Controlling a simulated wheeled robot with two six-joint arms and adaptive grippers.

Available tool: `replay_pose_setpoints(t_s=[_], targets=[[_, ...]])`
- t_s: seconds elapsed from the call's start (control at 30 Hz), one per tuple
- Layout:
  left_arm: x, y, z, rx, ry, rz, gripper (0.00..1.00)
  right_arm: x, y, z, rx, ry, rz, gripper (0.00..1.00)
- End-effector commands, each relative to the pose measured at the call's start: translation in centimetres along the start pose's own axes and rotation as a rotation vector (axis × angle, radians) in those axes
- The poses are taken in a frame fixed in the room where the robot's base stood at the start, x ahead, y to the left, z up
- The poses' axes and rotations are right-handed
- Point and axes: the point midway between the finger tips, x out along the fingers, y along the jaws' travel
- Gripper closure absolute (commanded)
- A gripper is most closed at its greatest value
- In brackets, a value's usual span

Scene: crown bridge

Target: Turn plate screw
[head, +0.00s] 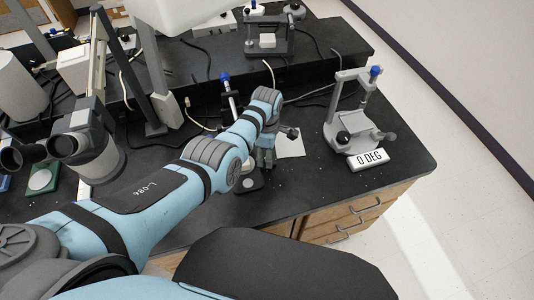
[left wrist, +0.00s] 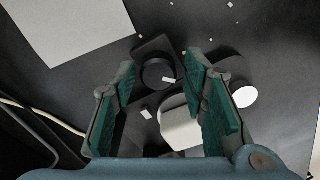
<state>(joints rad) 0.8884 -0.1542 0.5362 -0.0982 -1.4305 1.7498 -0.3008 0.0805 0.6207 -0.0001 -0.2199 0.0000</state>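A dark articulator stands near the bench's front edge, mostly hidden behind my left arm in the head view; its blue-topped post (head: 225,78) shows behind the arm and its dark base with a pale round part (head: 248,183) shows in front. In the left wrist view a round black knob (left wrist: 158,73), which may be the plate screw, sits on a dark square base. A white block (left wrist: 180,124) lies nearer the gripper. My left gripper (head: 265,158) points down over this articulator. Its green-padded fingers (left wrist: 161,78) are apart, with the knob appearing between their tips; contact is not visible. My right gripper is not seen.
A grey articulator (head: 352,120) with a "0 DEG" label (head: 367,160) stands to the right. A white sheet (head: 291,144) lies beside my gripper. A microscope (head: 85,150) stands at left, and another articulator (head: 268,42) is on the raised shelf. The front right bench corner is clear.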

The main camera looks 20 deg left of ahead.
Motion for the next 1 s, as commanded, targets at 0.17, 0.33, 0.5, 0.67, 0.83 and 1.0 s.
replay_pose_setpoints(t_s=[0.17, 0.33, 0.5, 0.67, 0.83, 1.0], targets=[[0.01, -0.02, 0.01, 0.0, 0.0, -0.001, 0.94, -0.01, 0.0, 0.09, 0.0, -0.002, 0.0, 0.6], [0.02, -0.04, 0.02, 0.003, 0.0, -0.001, 1.0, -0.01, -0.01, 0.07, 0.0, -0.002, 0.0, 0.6], [0.01, -0.05, 0.02, 0.029, 0.0, -0.002, 1.0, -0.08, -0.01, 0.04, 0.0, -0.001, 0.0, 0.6], [0.01, -0.09, 0.02, 0.092, 0.0, -0.003, 1.0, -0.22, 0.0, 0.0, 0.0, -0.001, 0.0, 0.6], [0.01, -0.1, 0.02, 0.207, -0.001, -0.003, 1.0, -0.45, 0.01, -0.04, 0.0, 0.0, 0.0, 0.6], [0.01, -0.12, 0.02, 0.358, -0.001, -0.004, 1.0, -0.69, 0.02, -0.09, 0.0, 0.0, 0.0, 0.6]])
